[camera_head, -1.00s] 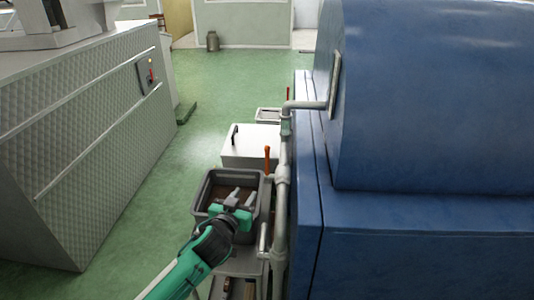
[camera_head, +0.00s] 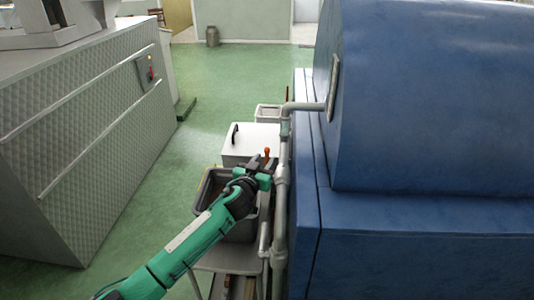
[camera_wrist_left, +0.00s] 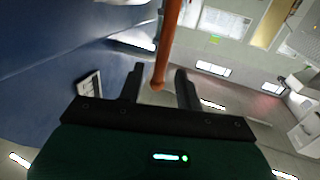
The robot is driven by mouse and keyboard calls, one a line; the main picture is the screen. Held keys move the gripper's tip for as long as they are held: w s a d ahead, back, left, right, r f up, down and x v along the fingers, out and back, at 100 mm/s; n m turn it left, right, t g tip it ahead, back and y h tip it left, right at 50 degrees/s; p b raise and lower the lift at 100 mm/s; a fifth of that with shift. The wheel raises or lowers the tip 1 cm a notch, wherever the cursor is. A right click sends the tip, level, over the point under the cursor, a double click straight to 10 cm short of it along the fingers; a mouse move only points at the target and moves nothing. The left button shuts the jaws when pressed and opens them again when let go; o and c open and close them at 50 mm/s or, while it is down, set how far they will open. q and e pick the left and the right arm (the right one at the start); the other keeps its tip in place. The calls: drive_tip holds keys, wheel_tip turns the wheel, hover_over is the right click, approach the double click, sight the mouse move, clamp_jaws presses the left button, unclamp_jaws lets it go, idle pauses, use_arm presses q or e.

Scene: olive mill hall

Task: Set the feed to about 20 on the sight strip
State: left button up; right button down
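An orange lever (camera_head: 267,153) stands upright beside the grey pipe on the left side of the blue machine. My left gripper (camera_head: 262,165) is at this lever and hides its lower part in the head view. In the left wrist view the orange lever (camera_wrist_left: 168,35) reaches down between the two dark fingers (camera_wrist_left: 160,75), with a gap visible on each side. The left gripper is open around the lever's end. I cannot make out a sight strip or its reading. My right gripper is not in view.
The grey pipe (camera_head: 282,185) runs close to the right of my left gripper, against the blue machine (camera_head: 420,130). A grey bin (camera_head: 207,187) lies under my left arm. A white lidded box (camera_head: 252,138) stands behind it. Green floor (camera_head: 150,215) is free at left.

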sight(266, 158)
use_arm(q)
drive_tip(key=shift+x, duration=1.7)
clamp_jaws()
